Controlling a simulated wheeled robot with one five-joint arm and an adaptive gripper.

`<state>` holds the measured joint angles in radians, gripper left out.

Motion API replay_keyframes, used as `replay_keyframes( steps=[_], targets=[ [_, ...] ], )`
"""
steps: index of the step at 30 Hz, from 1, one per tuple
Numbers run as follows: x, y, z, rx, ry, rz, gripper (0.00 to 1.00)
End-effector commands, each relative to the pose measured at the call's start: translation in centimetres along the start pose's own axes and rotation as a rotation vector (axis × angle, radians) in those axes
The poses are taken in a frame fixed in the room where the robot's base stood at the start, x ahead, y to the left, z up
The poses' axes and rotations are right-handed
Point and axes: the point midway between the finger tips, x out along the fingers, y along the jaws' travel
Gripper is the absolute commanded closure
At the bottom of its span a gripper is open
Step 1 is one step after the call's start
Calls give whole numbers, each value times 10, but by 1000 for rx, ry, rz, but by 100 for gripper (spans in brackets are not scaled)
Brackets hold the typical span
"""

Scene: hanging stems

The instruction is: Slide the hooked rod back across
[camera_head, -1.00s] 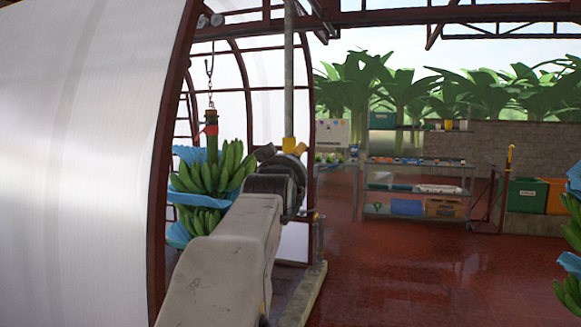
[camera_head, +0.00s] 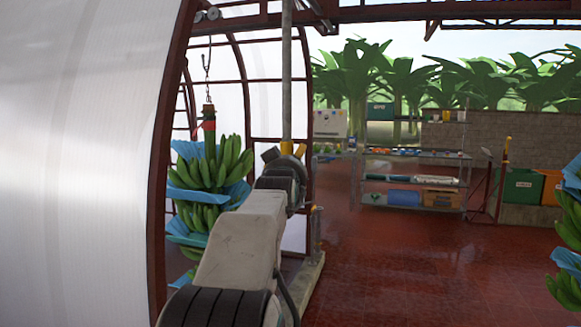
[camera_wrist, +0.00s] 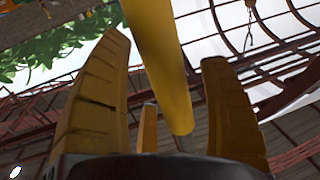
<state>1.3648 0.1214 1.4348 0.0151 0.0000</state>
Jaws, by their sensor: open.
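A yellow rod (camera_wrist: 160,60) runs down between the fingers of my gripper (camera_wrist: 165,52) in the wrist view, with a thinner grey part at its lower end. No hook shows on it. My gripper's yellow fingers stand apart on either side of the rod, and whether any finger touches it I cannot tell. In the head view, my gripper (camera_head: 293,148) is at the foot of the visible length of a grey upright pole (camera_head: 287,70). My wrist hides what lies behind it.
A banana bunch (camera_head: 205,190) with blue sheets hangs from a chain just left of my arm. A translucent curved wall (camera_head: 80,160) fills the left. Another bunch (camera_head: 567,235) hangs at the right edge. A shelf rack (camera_head: 415,185) stands behind. Red floor (camera_head: 420,260) is clear.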

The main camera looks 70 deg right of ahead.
Motion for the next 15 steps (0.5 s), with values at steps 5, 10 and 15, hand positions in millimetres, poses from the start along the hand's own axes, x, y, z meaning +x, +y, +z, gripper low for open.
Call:
replay_keyframes(
  steps=[5,10,15],
  targets=[
    [0,0,0,0,0,0,32],
    [0,0,0,0,1,0,47],
    [0,0,0,0,1,0,62]
  ],
)
